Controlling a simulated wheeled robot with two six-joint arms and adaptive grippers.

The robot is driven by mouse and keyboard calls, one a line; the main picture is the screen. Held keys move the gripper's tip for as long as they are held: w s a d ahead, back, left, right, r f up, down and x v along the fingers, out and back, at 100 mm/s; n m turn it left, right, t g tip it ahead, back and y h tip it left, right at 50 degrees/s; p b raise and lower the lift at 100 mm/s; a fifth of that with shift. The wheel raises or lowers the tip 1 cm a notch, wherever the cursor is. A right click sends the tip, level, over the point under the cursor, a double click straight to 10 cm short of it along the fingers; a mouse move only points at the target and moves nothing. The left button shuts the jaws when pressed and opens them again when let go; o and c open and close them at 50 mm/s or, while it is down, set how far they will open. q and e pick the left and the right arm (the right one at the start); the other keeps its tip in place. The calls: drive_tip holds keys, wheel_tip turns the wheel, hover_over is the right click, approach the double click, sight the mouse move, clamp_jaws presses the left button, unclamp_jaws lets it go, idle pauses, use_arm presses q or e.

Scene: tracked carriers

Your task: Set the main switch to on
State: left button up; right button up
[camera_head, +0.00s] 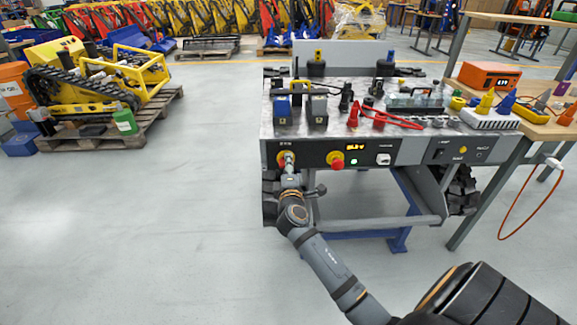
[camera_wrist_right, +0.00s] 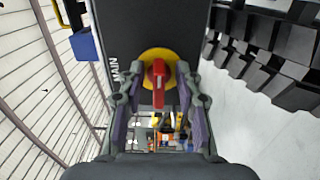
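The main switch is a red rotary handle on a yellow disc, and it shows clearly in the right wrist view (camera_wrist_right: 158,82). It sits on the dark front panel (camera_head: 310,155) of the carrier, at the panel's left end, where my gripper partly hides it in the head view. Its handle lies lengthwise between my fingers beside a white "MAIN" label. My right gripper (camera_head: 288,162) is at the switch, with one finger on each side of the handle and visible gaps between. My left gripper is not in view.
A red knob on a yellow base (camera_head: 336,161) sits right of the switch. An amber display (camera_head: 355,147) and a green lamp (camera_head: 354,161) are lit. Blue-topped blocks, red cables and plugs lie on the carrier's top. A wooden bench (camera_head: 540,128) stands at the right.

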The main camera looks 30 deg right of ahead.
drive_tip(key=v, duration=1.2)
drive_tip(key=shift+d, duration=0.1)
